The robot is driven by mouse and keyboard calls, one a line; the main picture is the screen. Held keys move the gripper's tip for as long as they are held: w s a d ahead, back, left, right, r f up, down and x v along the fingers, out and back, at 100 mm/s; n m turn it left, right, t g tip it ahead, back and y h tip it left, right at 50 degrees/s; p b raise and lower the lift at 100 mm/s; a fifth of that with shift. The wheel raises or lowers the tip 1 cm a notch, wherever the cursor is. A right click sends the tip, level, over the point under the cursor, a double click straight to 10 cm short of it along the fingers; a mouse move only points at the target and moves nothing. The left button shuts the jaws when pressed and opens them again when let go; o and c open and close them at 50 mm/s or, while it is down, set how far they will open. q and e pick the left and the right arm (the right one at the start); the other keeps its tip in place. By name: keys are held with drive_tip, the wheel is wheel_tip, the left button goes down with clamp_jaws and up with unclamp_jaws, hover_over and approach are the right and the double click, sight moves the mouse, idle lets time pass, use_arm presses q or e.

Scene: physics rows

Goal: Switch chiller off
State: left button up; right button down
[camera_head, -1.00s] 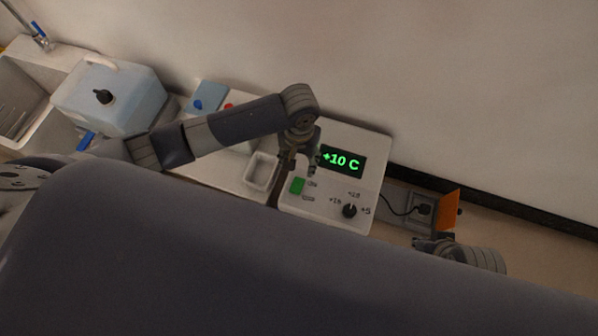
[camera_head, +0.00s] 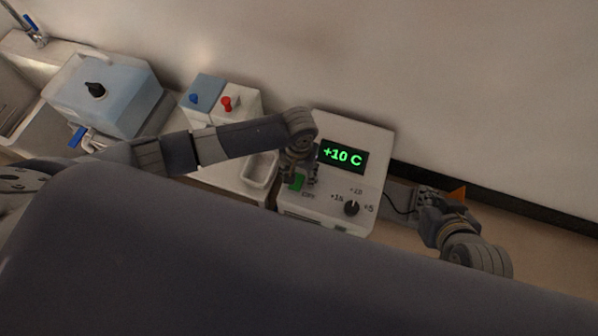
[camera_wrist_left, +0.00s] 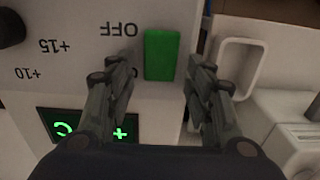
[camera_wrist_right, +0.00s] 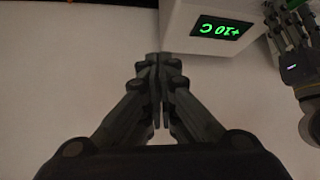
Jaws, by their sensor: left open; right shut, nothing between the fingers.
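The chiller (camera_head: 350,193) is a white box with a lit green display (camera_head: 342,157) reading +10 C. My left gripper (camera_head: 303,178) is over the panel at the switch. In the left wrist view the green switch (camera_wrist_left: 161,54) lies ahead, between the open fingers (camera_wrist_left: 167,82). Whether they touch it I cannot tell. My right gripper (camera_head: 428,196) is right of the chiller, shut and empty. The right wrist view shows its closed fingers (camera_wrist_right: 160,88) beside the chiller (camera_wrist_right: 185,30).
A white box with blue and red knobs (camera_head: 235,100) and a small open tray (camera_head: 260,171) stand left of the chiller. Further left are a blue-grey tank (camera_head: 105,95) and a sink. An orange piece (camera_head: 458,194) shows behind my right gripper. The wall is behind.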

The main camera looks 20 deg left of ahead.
drive_tip(key=shift+w+r, duration=0.1)
drive_tip(key=shift+w, duration=0.05)
use_arm(q)
drive_tip(key=shift+c, duration=0.3)
drive_tip(key=c, duration=1)
drive_tip(key=p, duration=0.3)
drive_tip(key=t+p, duration=0.1)
drive_tip(key=p, duration=0.2)
drive_tip(key=shift+w+d+r, duration=0.15)
drive_tip(key=shift+w+r, duration=0.05)
drive_tip(key=shift+r, duration=0.15)
drive_tip(key=t+p, duration=0.1)
drive_tip(key=p, duration=0.3)
drive_tip(key=shift+s, duration=0.3)
drive_tip(key=shift+s+f+t+p, duration=0.1)
drive_tip(key=shift+s+t+p, duration=0.15)
drive_tip(key=shift+t+p, duration=0.95)
use_arm(e)
drive_tip(key=s+d+f+g, duration=0.1)
drive_tip(key=s+f+g, duration=0.1)
drive_tip(key=s+f, duration=0.3)
drive_tip(key=s+d+f+g, duration=0.1)
drive_tip(key=s+f, duration=0.5)
drive_tip(key=f, duration=0.7)
drive_tip(key=s+d+f+g+h, duration=0.1)
drive_tip(key=s+f+g, duration=0.2)
drive_tip(key=s+f, duration=0.3)
wheel_tip(320, 180, down, 4)
drive_tip(key=shift+d+f, duration=0.1)
drive_tip(key=shift+d, duration=0.2)
